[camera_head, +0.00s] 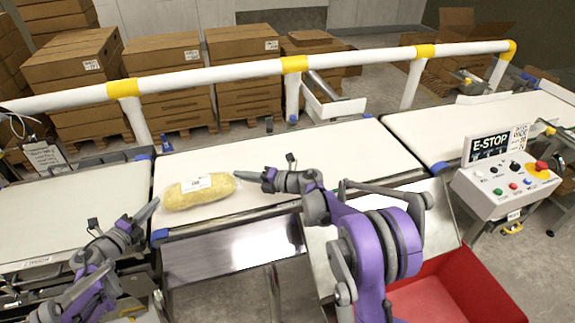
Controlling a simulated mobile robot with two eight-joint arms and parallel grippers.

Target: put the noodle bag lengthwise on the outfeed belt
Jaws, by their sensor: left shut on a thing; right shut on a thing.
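The noodle bag (207,189) is a yellow, plump bag with a white label. It is at the left end of the middle belt (330,157), its long side running roughly left to right, slightly tilted in the picture. I cannot tell if it rests on the belt or is just above it. My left gripper (154,206) is shut on the bag's left end. My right gripper (238,175) is shut on its right end. Another belt (480,125) lies to the right and one (75,215) to the left; no label names the outfeed legibly.
A white and yellow guard rail (215,75) runs behind the belts, with stacked cartons (75,68) beyond. An E-STOP box (505,180) stands at the right. A red bin (450,290) is at the front right. The middle belt's right part is clear.

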